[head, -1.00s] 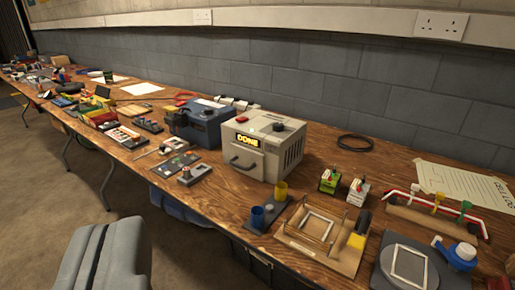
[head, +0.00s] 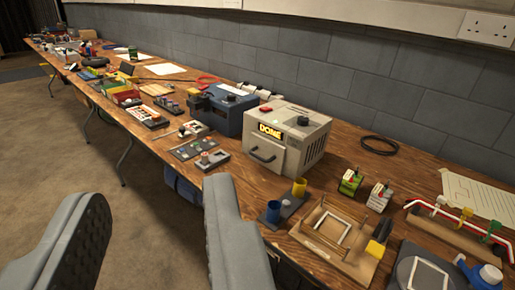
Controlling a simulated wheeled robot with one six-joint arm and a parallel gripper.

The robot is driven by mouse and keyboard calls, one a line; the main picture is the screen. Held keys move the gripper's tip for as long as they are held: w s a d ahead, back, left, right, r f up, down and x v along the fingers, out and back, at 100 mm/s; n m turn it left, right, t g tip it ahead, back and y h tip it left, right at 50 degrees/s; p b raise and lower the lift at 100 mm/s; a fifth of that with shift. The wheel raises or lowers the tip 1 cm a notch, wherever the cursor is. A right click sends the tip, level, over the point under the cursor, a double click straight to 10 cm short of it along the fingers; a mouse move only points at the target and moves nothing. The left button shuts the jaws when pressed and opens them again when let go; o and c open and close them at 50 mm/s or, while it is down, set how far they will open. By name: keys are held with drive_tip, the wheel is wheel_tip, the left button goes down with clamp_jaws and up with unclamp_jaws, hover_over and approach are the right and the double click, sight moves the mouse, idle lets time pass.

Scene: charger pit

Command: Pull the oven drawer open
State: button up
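The oven (head: 290,140) is a beige box on the wooden bench, with a lit "DONE" display and a red button on top. Its drawer front (head: 266,150) faces the near edge of the bench and carries a dark bar handle (head: 262,154). The drawer looks closed. My gripper (head: 165,235) shows as two grey fingers at the lower left, spread wide with bare floor between them. It is empty and apart from the oven, to the left of and nearer than the handle.
A blue box (head: 222,110) stands left of the oven. Blue and yellow cups (head: 299,187) and a wooden frame jig (head: 338,228) lie to its right, near the bench edge. The floor (head: 40,170) in front is clear.

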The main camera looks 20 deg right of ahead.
drive_tip(key=w+d+f+n+h, duration=0.1)
drive_tip(key=w+f+n, duration=0.3)
drive_tip(key=w, duration=0.7)
drive_tip(key=w+d+f+n+h, duration=0.15)
drive_tip(key=w+f, duration=0.45)
drive_tip(key=w, duration=0.6)
drive_tip(key=w+d+f+n+g+h, duration=0.25)
drive_tip(key=w+f, duration=0.25)
drive_tip(key=f, duration=0.4)
drive_tip(key=w+d+f+n+g+h, duration=0.1)
drive_tip(key=w+f+n+g+h, duration=0.15)
drive_tip(key=w+f, duration=0.5)
drive_tip(key=shift+m+t+h, duration=0.25)
drive_tip(key=shift+t, duration=0.25)
drive_tip(key=x, duration=0.5)
drive_tip(key=f+x, duration=0.1)
drive_tip(key=x, duration=0.4)
drive_tip(key=s+d+x, duration=0.1)
drive_tip(key=x, duration=0.5)
drive_tip(key=shift+f, duration=0.35)
clamp_jaws()
